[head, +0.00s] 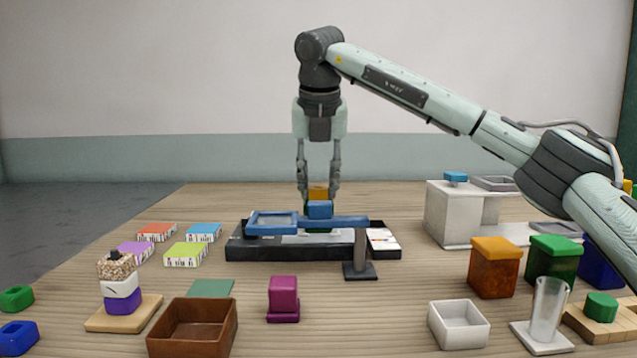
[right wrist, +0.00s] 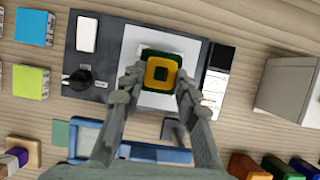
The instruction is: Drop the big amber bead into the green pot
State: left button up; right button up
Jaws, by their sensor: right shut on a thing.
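My right gripper (head: 318,193) is shut on a squarish amber bead (head: 318,190), at the back of the table. In the right wrist view the amber bead (right wrist: 161,73) shows between the fingertips (right wrist: 158,84), over a larger green piece (right wrist: 147,55). I cannot tell whether the two touch. In the head view a blue stand partly hides that green piece. A green pot (head: 553,262) stands at the right, between an amber pot (head: 495,268) and a blue pot (head: 600,264). My left gripper is not in view.
A blue stand (head: 345,221) is in front of my right gripper, before a dark low device (head: 250,248). A grey block (head: 452,218) stands at the right. A glass tube (head: 547,308) and white tray (head: 459,324) are nearer. Bare table lies front centre.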

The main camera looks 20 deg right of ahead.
jog(key=o, duration=1.2)
